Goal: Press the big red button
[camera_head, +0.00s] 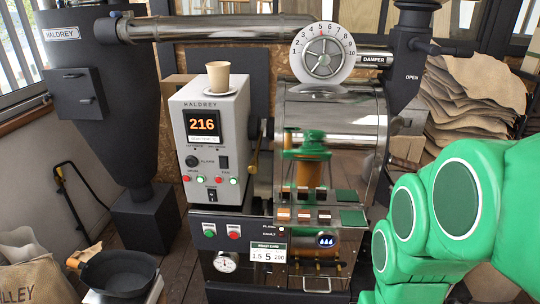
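A red button (234,231) sits on the dark lower front panel of the roaster, in a light square plate. A similar plate with a green button (209,230) is just left of it. Smaller red lights or buttons (187,178) show on the grey control box (213,130) above; I cannot tell their exact kind. My green arm fills the right side, with its big round joints in front of the roaster's right edge. My gripper is out of view. Nothing covers the red button. Green and orange shapes on the shiny drum look like a reflection.
The steel drum (335,110) stands right of the control box, with a small sample tray (320,215) below it. A paper cup (218,76) stands on the box. A black pan (121,274) and a sack (35,281) are at lower left. Sacks (475,100) are piled behind my arm.

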